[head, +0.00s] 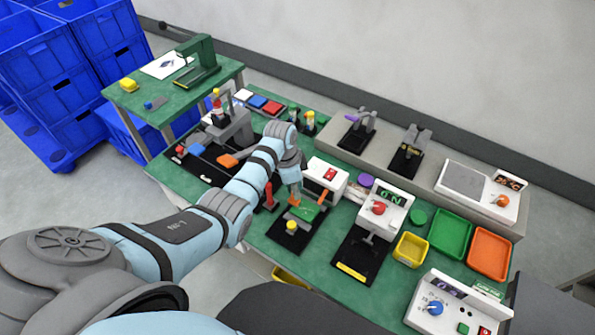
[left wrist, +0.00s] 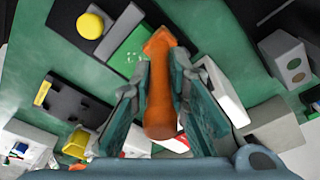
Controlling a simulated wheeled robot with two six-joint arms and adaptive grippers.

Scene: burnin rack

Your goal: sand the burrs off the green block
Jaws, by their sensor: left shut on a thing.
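The green block (head: 304,211) sits in a fixture with a black base (head: 281,235) and a yellow knob (head: 291,227) on the table. In the left wrist view the green block (left wrist: 130,62) lies beside the fixture's grey part, with small pale specks on its top. My left gripper (head: 294,196) is over the block. In the left wrist view its two fingers (left wrist: 163,95) are shut on an orange tool (left wrist: 161,112). The tool's far end is at the block's right edge; I cannot tell if they touch. My right gripper is not in view.
A red-handled clamp (head: 269,197) stands left of the fixture. A device with a red knob (head: 379,208) and black base is to the right. Yellow, green and orange bins (head: 490,253) stand further right. A grey shelf (head: 335,143) runs along the back.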

